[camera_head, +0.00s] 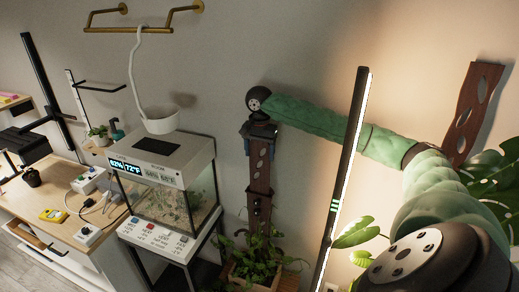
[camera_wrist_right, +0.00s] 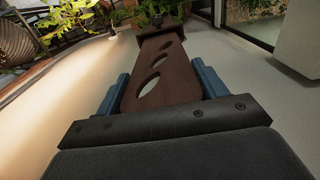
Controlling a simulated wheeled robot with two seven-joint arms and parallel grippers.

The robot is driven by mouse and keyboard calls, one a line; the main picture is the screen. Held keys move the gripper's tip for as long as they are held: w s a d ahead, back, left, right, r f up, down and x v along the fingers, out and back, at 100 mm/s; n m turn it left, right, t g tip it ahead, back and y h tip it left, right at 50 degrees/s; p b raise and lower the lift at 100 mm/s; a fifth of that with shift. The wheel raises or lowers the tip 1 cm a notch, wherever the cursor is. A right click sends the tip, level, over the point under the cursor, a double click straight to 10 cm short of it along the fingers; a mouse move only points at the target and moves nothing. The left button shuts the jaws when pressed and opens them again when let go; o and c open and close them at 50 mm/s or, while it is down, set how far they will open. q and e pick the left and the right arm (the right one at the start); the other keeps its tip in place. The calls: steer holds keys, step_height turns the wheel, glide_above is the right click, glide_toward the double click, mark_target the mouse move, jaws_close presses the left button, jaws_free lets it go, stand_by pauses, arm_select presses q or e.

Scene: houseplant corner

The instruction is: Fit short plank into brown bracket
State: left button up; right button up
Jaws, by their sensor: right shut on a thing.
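The short plank (camera_head: 261,165) is dark brown with oval holes. It hangs nearly upright below my right gripper (camera_head: 260,134), which is shut on its upper end. In the right wrist view the plank (camera_wrist_right: 163,75) runs away from between the two blue fingers of the gripper (camera_wrist_right: 162,88). A dark brown piece with round knobs, which looks like the brown bracket (camera_head: 258,212), is directly below the plank. Whether the plank's lower end is inside it or just above it I cannot tell. My left gripper is not in view.
A leafy plant in a wooden planter (camera_head: 250,274) stands below the plank. A glass terrarium (camera_head: 170,195) is close on the left. A lit upright light bar (camera_head: 343,180) stands right, in front of my right arm. A longer holed plank (camera_head: 474,108) is on the right wall.

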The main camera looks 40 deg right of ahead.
steer(key=shift+f, duration=0.15)
steer(key=o, duration=1.4)
steer(key=shift+r+b, duration=0.45)
step_height(320, 180, up, 6)
steer(key=shift+f+b, duration=0.25)
steer(key=shift+b, duration=1)
steer(key=shift+r, duration=0.7)
